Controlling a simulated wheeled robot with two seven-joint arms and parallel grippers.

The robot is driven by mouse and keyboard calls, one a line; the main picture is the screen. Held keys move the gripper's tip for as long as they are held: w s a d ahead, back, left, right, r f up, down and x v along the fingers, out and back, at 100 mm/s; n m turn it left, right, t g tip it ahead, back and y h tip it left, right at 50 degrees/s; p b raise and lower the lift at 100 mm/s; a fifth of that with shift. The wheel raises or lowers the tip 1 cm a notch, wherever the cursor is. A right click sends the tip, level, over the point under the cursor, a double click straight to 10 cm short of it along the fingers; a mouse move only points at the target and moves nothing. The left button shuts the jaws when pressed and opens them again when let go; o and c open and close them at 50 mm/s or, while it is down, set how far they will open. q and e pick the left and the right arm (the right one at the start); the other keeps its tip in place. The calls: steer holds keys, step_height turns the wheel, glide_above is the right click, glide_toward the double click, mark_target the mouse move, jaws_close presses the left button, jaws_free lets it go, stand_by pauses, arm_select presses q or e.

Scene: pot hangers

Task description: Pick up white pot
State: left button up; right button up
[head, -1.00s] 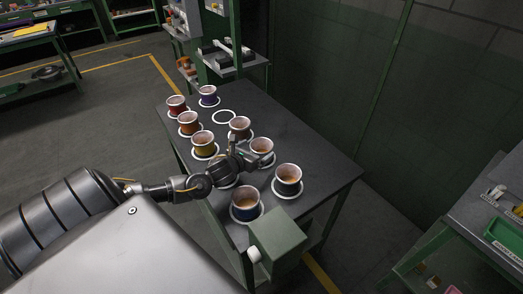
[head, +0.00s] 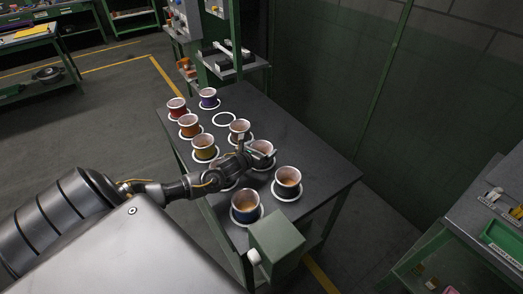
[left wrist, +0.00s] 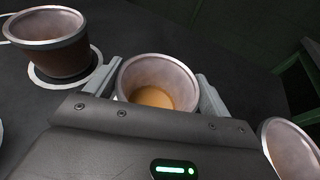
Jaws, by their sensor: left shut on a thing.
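The pot between my left fingers (left wrist: 160,80) has a pale rim, and its inside is pinkish with an orange-brown bottom. Most of its outer wall is hidden, so I cannot clearly see that it is white. In the head view this pot (head: 263,148) is in the right-hand row on the dark table. My left gripper (head: 258,152) is shut on it, with one finger on each side, as the left wrist view (left wrist: 157,87) also shows. I cannot tell whether the pot is off the table. My right gripper is not in view.
An empty ring (head: 224,119) lies farther back. The table's (head: 320,165) right side is clear.

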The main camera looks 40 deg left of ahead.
arm_select(q)
steer(key=shift+r, duration=0.5)
steer(key=s+a+r+b, duration=0.2)
steer(key=s+a+r, duration=0.7)
steer(key=r, duration=0.3)
steer(key=shift+a+b, duration=0.3)
steer(key=shift+a, duration=0.45)
steer(key=shift+s, duration=0.1)
